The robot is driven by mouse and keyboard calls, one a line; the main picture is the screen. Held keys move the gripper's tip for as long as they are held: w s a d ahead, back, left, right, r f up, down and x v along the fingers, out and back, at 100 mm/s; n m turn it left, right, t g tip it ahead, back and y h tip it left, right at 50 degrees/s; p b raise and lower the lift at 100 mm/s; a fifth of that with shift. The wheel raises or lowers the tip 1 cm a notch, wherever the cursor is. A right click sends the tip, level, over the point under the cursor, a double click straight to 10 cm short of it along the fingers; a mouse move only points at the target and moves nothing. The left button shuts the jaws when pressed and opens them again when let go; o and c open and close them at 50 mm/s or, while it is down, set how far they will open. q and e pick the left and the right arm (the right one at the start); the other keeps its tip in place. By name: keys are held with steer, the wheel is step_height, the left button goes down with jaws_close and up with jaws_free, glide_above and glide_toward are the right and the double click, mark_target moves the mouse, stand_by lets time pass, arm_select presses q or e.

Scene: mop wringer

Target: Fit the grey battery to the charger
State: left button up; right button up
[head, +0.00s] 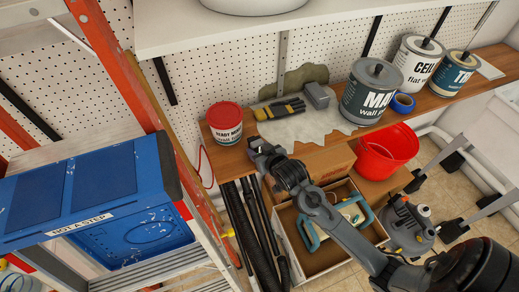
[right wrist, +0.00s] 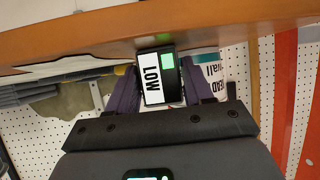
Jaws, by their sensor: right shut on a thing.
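My right gripper (head: 257,145) hangs at the front edge of the wooden shelf, in front of the red-lidded tub. In the right wrist view its two fingers (right wrist: 158,88) are shut on a dark block (right wrist: 172,88), which has a white "LOW" label and a green patch. It may be the grey battery; its body colour is hard to tell. In the head view the arm hides it. A separate grey block (head: 318,96) lies on the shelf beside a glove. I cannot pick out the charger for certain. My left gripper is out of view.
The wooden shelf (head: 455,100) carries a red-lidded tub (head: 225,122) and several paint cans. Below are an open box (head: 292,233) with a teal-handled item, a red bucket (head: 388,150) and black pipes (head: 250,235). A ladder and blue step (head: 95,195) stand left.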

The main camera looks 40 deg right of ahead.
steer(key=o, duration=1)
steer(key=shift+r, duration=0.1)
steer(key=shift+s+a+r, duration=0.1)
steer(key=shift+s+r, duration=0.25)
steer(key=shift+s, duration=0.1)
steer(key=v, duration=1)
steer(key=s+a+f+n+g+y, duration=0.1)
steer(key=s+a+f+g, duration=0.1)
steer(key=s, duration=0.3)
steer(key=s+a+f+n+g+y, duration=0.1)
steer(key=s+a+f+n+g, duration=0.1)
steer(key=s+a+f+g, duration=0.1)
steer(key=s+a+f+n+g, duration=0.1)
steer(key=s+a+f+g, duration=0.2)
steer(key=s+f, duration=0.3)
steer(key=shift+s+a+f+y, duration=0.1)
steer(key=shift+s+a+y, duration=0.2)
steer(key=shift+s, duration=0.35)
steer(key=shift+s+a+f+y, duration=0.15)
steer(key=shift+s+a, duration=0.25)
steer(key=shift+s, duration=0.25)
